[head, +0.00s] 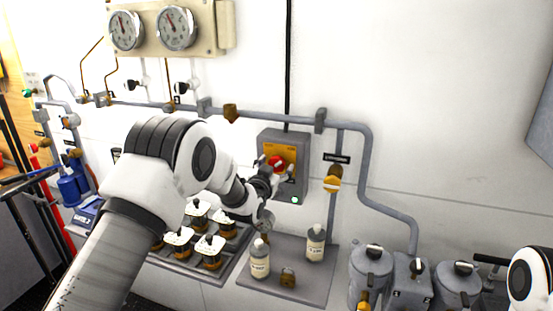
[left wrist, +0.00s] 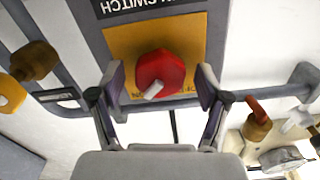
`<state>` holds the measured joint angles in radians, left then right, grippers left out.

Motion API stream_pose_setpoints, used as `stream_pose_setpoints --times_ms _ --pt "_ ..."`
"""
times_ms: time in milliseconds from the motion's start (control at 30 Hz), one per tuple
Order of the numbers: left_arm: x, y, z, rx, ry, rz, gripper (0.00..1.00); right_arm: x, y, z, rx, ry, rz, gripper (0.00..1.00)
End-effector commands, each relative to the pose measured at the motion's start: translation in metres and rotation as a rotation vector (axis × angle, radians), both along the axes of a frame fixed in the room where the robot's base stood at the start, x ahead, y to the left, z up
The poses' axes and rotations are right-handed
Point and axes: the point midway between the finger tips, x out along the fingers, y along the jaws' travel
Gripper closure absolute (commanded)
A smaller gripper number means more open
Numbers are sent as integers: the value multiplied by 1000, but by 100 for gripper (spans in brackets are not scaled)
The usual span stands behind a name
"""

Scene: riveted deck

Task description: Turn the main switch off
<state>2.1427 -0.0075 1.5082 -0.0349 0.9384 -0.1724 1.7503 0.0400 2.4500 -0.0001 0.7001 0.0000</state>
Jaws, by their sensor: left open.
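The main switch is a grey box (head: 268,139) on the white wall, with a yellow plate and a red rotary knob (head: 276,161). A small green light (head: 295,200) shows at its lower right. My left gripper (head: 281,171) is at the front of the box and partly covers it. In the left wrist view the picture is upside down. There the red knob (left wrist: 160,70), with a pale pointer, sits between the two spread fingers of my left gripper (left wrist: 161,80), with a gap on each side. My right gripper is not in view.
A grey pipe (head: 270,117) runs along the wall above the box. A yellow-handled valve (head: 332,182) is to its right. Below are a shelf (head: 311,280) with two bottles (head: 260,259) and a padlock (head: 288,278), and a tray of several capped jars (head: 209,252).

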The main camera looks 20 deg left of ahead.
Motion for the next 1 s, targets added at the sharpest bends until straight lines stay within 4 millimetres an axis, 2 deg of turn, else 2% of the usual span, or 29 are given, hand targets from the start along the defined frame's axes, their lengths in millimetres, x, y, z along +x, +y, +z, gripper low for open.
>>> stream_pose_setpoints --times_ms 100,300,333,500,767,1000 --pt "8 0 0 0 0 0 24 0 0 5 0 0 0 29" --pt "9 0 -1 0 1 0 24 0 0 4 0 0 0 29" --pt "9 0 -1 -1 1 0 28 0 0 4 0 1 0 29" --pt "9 0 -1 -1 1 0 85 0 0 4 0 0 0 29" --pt "9 0 -2 -7 1 0 84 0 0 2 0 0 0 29" --pt "9 0 -4 -70 3 0 84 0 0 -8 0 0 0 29"
